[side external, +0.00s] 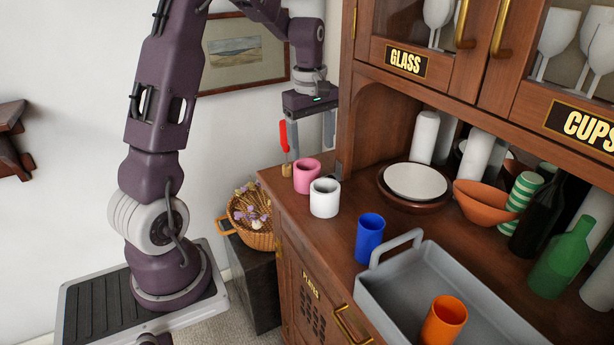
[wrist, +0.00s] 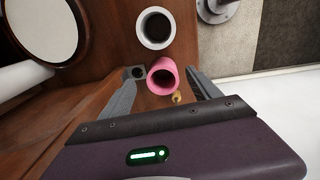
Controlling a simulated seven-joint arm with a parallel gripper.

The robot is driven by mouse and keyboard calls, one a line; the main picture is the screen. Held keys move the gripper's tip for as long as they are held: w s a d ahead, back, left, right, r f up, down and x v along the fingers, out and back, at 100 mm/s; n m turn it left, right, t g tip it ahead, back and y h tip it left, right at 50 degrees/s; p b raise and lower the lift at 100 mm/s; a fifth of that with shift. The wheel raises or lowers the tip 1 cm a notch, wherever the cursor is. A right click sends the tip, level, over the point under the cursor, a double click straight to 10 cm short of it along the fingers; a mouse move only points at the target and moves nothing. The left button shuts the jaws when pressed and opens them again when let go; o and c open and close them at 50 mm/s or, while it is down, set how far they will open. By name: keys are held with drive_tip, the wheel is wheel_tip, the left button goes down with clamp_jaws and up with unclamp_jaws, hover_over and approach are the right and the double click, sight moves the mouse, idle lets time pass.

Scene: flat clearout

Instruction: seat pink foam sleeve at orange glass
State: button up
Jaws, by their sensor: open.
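The pink foam sleeve (side external: 307,176) stands upright near the left end of the cabinet's counter. It is a hollow ring, and it also shows in the wrist view (wrist: 163,77). The orange glass (side external: 443,322) stands in the grey tray at the front right; it is outside the wrist view. My gripper (side external: 311,143) is open and empty, pointing down above the sleeve. In the wrist view its two fingers (wrist: 166,82) lie either side of the sleeve, with gaps. I cannot tell the exact height between fingertips and sleeve.
A white sleeve (side external: 325,198) stands right beside the pink one. A small red-handled tool (side external: 284,137) stands behind it. A blue glass (side external: 369,238) stands by the grey tray's (side external: 397,288) raised handle. Plates (side external: 415,181), an orange bowl (side external: 483,201) and bottles fill the back.

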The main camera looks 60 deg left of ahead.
sight(307, 174)
drive_tip(key=a+f, duration=0.1)
drive_tip(key=f, duration=0.2)
drive_tip(key=a+f+n, duration=0.1)
drive_tip(key=f, duration=0.3)
drive_tip(key=a+f+n, duration=0.1)
drive_tip(key=f, duration=0.2)
drive_tip(key=shift+w+a+f+g, duration=0.1)
drive_tip(key=shift+w+f+g, duration=0.1)
drive_tip(key=shift+f+g, duration=0.15)
drive_tip(key=c, duration=1.1)
wheel_tip(307, 174, up, 8)
drive_tip(key=r, duration=0.1)
drive_tip(key=s+d+r+m, duration=0.1)
drive_tip(key=d+r+m, duration=0.1)
drive_tip(key=d, duration=1.3)
drive_tip(key=s+d+r+m, duration=0.1)
drive_tip(key=d+m, duration=0.3)
drive_tip(key=d, duration=1.2)
drive_tip(key=s+d+r+m, duration=0.1)
drive_tip(key=d+r+m, duration=0.2)
drive_tip(key=d, duration=1.2)
drive_tip(key=shift+d+r, duration=0.35)
drive_tip(key=shift+r, duration=0.2)
